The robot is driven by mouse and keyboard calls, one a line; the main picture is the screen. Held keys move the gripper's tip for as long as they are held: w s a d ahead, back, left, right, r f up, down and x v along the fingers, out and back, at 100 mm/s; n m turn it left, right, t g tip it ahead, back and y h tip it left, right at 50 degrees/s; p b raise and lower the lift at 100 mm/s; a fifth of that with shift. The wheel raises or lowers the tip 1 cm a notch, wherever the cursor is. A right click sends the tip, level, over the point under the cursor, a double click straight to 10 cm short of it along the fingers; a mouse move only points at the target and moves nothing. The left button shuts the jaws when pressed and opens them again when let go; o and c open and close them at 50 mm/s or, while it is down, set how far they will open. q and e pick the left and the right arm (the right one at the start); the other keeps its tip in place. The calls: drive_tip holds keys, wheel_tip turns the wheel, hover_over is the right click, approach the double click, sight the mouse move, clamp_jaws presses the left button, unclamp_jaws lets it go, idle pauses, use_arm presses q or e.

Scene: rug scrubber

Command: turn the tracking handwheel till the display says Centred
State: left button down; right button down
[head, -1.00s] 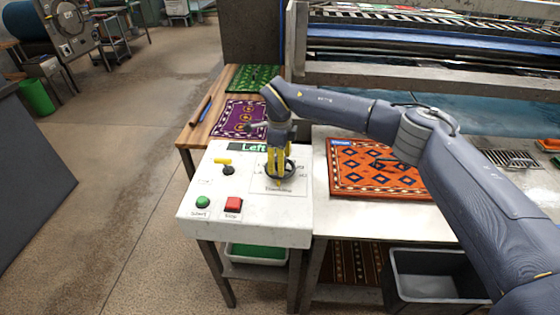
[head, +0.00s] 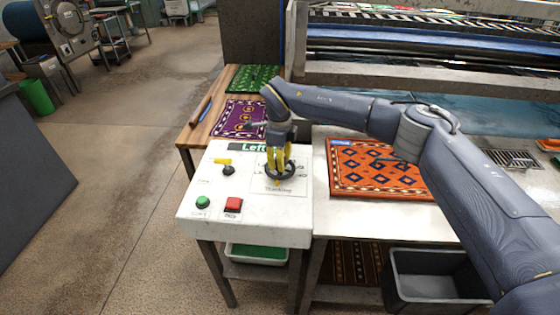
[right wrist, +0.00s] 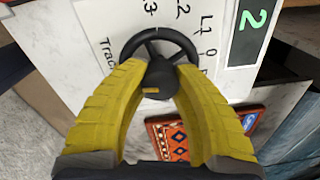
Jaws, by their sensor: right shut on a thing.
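The black tracking handwheel (head: 280,172) lies on the white panel on top of the control box. In the right wrist view its rim and spokes (right wrist: 160,36) show between my fingers. My right gripper (head: 280,166) comes down from above with its yellow fingers shut on the handwheel, around its hub. The fingertips also show in the right wrist view (right wrist: 160,72). In the right wrist view the display (right wrist: 254,20) shows a green "2". My left gripper is not in view.
The control box (head: 205,182) also carries a yellow-handled switch (head: 223,163), a green button (head: 203,202) and a red button (head: 233,204). An orange rug (head: 370,175) lies on the table to the right. A purple rug (head: 235,117) lies behind the box.

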drive_tip(key=m, duration=1)
drive_tip(key=shift+m, duration=0.3)
idle(0.4)
drive_tip(key=c, duration=0.9)
unclamp_jaws()
wheel_tip(320, 180, up, 12)
drive_tip(key=shift+a, duration=0.25)
